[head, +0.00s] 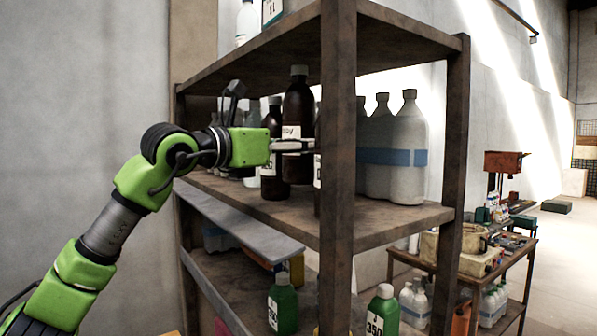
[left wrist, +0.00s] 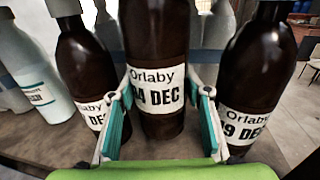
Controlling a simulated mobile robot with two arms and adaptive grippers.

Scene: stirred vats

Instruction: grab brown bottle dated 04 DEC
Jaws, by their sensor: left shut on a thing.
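In the left wrist view a brown bottle (left wrist: 156,40) stands upright between my fingers, its label reading "Orlaby" and "4 DEC", with the first digit partly covered. My left gripper (left wrist: 165,100) is shut on it around the label. In the head view the same bottle (head: 298,103) is in my left gripper (head: 297,147) above the middle shelf, its cap and label higher than those of the brown bottle beside it. A brown bottle on the right (left wrist: 258,65) reads "9 DEC", its first digit unclear. Another on the left (left wrist: 85,65) shows only "DE".
The shelf post (head: 338,150) stands close to the right of the held bottle. The upper shelf (head: 270,50) is just above. White bottles with blue bands (head: 407,135) stand to the right. A pale bottle (left wrist: 35,75) is at the far left. Green bottles (head: 283,300) stand below.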

